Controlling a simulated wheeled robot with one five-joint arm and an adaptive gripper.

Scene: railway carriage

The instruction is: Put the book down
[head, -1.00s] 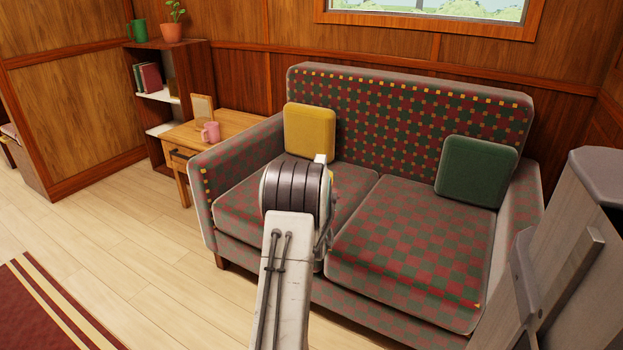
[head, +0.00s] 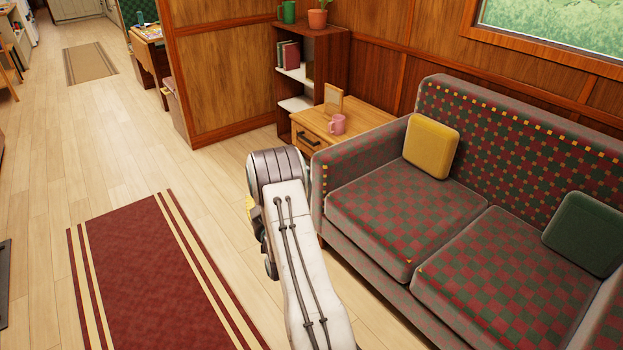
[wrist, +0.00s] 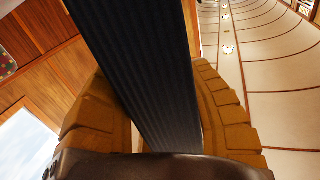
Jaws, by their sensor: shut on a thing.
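In the wrist view, my gripper (wrist: 160,105) has its two tan ribbed fingers closed on a dark, near-black book (wrist: 145,50). The book runs up from between the fingers and out of the top of the picture. In the head view, my arm hides most of the gripper, and only a small yellowish part shows at the left of the wrist. The book cannot be made out in the head view. My arm is over the floor, between the red rug and the sofa's left arm.
A checked sofa (head: 400,235) with yellow (head: 430,147) and green (head: 586,235) cushions is at right. A bookcase (head: 328,50) stands behind. The red rug (head: 150,275) is clear.

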